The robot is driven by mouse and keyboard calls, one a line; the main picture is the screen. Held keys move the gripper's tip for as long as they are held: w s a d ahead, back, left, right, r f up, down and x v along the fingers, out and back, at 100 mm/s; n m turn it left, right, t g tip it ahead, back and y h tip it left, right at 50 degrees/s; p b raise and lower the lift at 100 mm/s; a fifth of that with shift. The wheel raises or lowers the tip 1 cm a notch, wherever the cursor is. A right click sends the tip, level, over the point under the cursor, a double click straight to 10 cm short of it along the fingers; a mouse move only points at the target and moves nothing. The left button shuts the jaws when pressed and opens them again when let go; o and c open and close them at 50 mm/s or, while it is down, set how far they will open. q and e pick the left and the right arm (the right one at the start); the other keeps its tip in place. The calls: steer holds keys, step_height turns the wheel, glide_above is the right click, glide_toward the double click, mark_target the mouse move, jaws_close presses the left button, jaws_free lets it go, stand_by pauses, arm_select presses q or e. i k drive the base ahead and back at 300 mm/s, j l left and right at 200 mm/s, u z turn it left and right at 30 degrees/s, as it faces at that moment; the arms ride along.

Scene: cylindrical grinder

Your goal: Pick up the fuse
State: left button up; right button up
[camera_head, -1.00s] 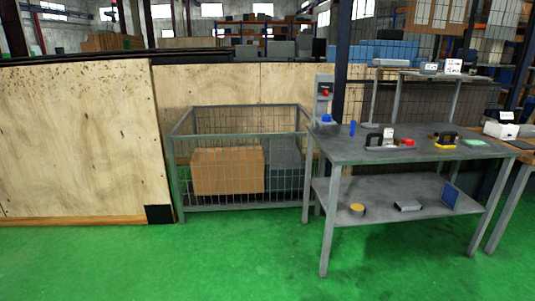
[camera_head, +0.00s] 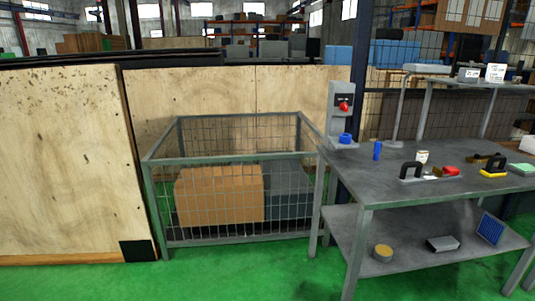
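Several small items lie on the grey metal workbench (camera_head: 385,183); at this size I cannot tell for sure which is the fuse. A small blue upright cylinder (camera_head: 377,150) stands near the bench's back left. A black-handled item (camera_head: 411,170) is right of it, with a white cup-like item (camera_head: 422,157) behind and a red item (camera_head: 451,170) beside it. A yellow and black item (camera_head: 493,171) and a pale green item (camera_head: 523,169) are farther right. Neither of my grippers is in view.
A grey stand with a red knob (camera_head: 344,105) is at the bench's back left corner. The lower shelf (camera_head: 407,262) holds a few items. A wire cage (camera_head: 232,158) with a cardboard box (camera_head: 219,195) stands left of the bench. Green floor (camera_head: 200,275) is clear in front.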

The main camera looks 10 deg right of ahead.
mark_target(422, 155)
steer(key=i+j+z, duration=0.1)
steer(key=i, duration=1.2)
steer(key=i+j+z, duration=0.1)
steer(key=i+z, duration=0.3)
steer(key=i+j+z, duration=0.35)
steer(key=i, duration=0.2)
